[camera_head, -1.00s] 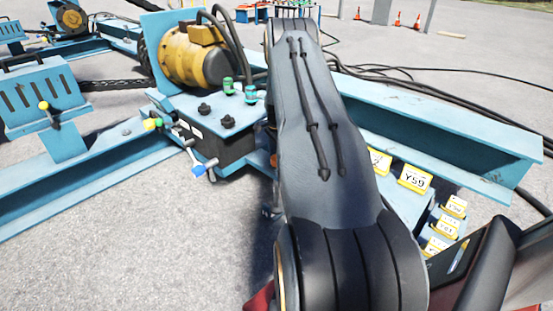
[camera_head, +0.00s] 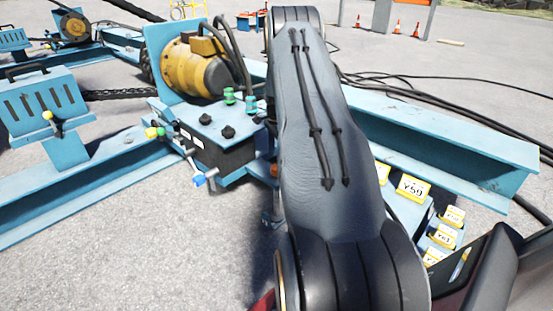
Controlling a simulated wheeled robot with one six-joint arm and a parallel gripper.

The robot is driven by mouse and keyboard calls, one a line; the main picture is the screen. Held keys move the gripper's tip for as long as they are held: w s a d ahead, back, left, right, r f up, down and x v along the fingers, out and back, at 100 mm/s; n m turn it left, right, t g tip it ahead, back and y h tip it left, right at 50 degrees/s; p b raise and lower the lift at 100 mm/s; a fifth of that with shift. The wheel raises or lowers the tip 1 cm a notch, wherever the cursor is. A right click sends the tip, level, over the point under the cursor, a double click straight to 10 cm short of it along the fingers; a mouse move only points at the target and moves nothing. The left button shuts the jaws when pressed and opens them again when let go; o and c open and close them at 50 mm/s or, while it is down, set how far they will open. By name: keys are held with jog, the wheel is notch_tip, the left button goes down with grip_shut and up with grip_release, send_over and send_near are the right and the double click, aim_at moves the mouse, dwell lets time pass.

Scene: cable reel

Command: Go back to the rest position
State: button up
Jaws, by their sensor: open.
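My dark grey arm (camera_head: 330,140) fills the middle of the view, from the bottom up to the top edge. My gripper cannot be made out; the arm's far end is hidden behind its own links or out of the frame. Behind the arm to the left is the cable reel machine's blue frame, with a yellow motor (camera_head: 194,68) and a control block (camera_head: 215,130). The arm covers part of the machine.
A blue beam (camera_head: 440,140) runs to the right behind my arm. Yellow-labelled blocks, one a Y59 tag (camera_head: 412,188), stand at its near side. Black cables (camera_head: 400,75) lie on the ground beyond. A blue slotted box (camera_head: 45,100) is at the left. Open pavement (camera_head: 120,250) lies at lower left.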

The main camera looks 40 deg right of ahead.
dwell(0.5)
jog(key=s+a+r+n+t, duration=0.15)
jog(key=a+r+n, duration=0.3)
jog(key=a, duration=0.55)
jog(key=s+a+r+n, duration=0.2)
jog(key=a+r+n, duration=0.3)
jog(key=a, duration=0.4)
jog(key=s+a+r+n, duration=0.1)
jog(key=a+r+n, duration=0.2)
jog(key=a+r, duration=0.5)
jog(key=s+a+r+n+g, duration=0.1)
jog(key=s+a+n, duration=0.7)
jog(key=s+a, duration=0.95)
jog(key=s+a+r+n+g, duration=0.1)
jog(key=s+a+n, duration=0.7)
jog(key=s+a, duration=0.95)
jog(key=w+d+r+m+p, duration=0.1)
jog(key=d+r+m+p, duration=0.1)
jog(key=d+r+p, duration=0.4)
jog(key=w+d+r+m+p, duration=0.1)
jog(key=d+r+p, duration=0.5)
jog(key=r+p, duration=0.6)
jog(key=w+d+r+m+p, duration=0.1)
jog(key=d+r+m+p, duration=0.3)
jog(key=r+p, duration=0.5)
jog(key=shift+w+d+r+p, duration=0.3)
jog(key=shift+d+p, duration=0.4)
jog(key=shift+d, duration=0.3)
